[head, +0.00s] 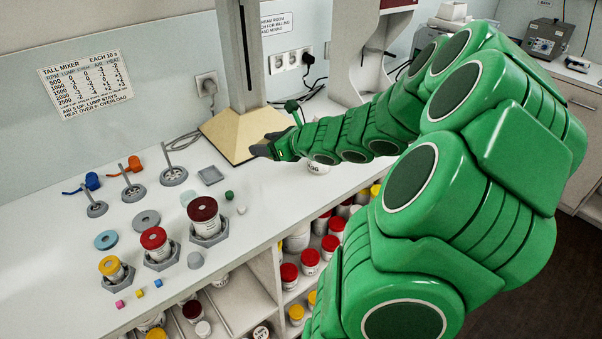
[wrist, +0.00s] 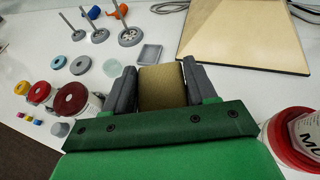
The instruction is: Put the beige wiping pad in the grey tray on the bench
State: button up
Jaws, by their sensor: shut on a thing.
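My gripper (wrist: 158,68) is shut on the beige wiping pad (wrist: 162,90), which sits between the two dark grey fingers in the wrist view. In the head view my gripper (head: 262,148) is above the bench in front of the tan mixer base, and the pad is hidden there. The grey tray (head: 210,175) is a small shallow square on the bench, left of my gripper. In the wrist view the tray (wrist: 149,54) shows empty, just beyond the fingertips and slightly left.
The tan mixer base (head: 230,132) stands behind my gripper. A red-lidded jar (wrist: 290,140) is close on the right in the wrist view. Several lidded jars in hex holders (head: 205,219), discs and stirrers (head: 172,174) stand left.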

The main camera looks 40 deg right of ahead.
jog(key=s+f, duration=0.2)
jog(key=s, duration=0.7)
send_over(285, 180)
jog(key=s, duration=0.1)
jog(key=shift+n+y, duration=0.3)
jog(key=shift+y, duration=0.1)
jog(key=f, duration=0.8)
jog(key=shift+s+a+f, duration=0.1)
jog(key=shift+a, duration=0.2)
jog(key=shift+w+d+f, duration=0.35)
jog(key=shift+w+f, duration=0.35)
jog(key=shift+f, duration=1.65)
jog(key=shift+f, duration=0.1)
jog(key=o, duration=1)
